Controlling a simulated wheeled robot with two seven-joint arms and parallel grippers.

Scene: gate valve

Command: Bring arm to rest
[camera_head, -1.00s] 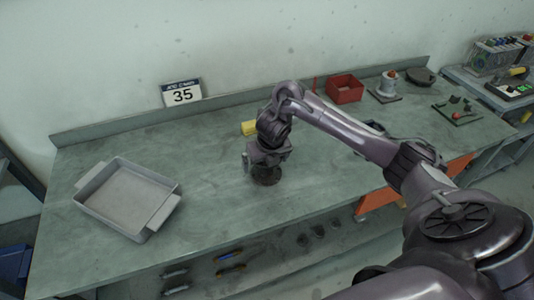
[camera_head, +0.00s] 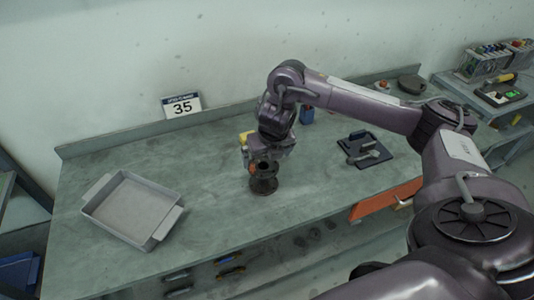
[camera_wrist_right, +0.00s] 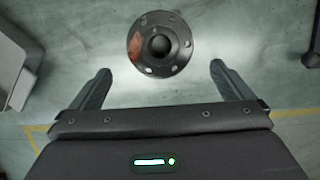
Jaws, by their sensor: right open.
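My right arm reaches in from the right in the head view. Its gripper (camera_head: 262,160) is above the bench, close over a dark flanged valve part (camera_head: 263,186) that stands upright on the green bench top. In the right wrist view the two fingers of the gripper (camera_wrist_right: 160,88) are wide apart with nothing between them. The round flange of the valve part (camera_wrist_right: 160,46) lies ahead of the fingertips, with bolt holes and a reddish patch. The left gripper is not in view.
A grey tray (camera_head: 133,207) lies at the bench's left. A number 35 sign (camera_head: 182,106) stands at the back. A dark plate with a grey part (camera_head: 364,149) lies right of the gripper. A yellow block (camera_head: 246,136) is behind the gripper. The bench (camera_head: 215,215) is clear between tray and valve part.

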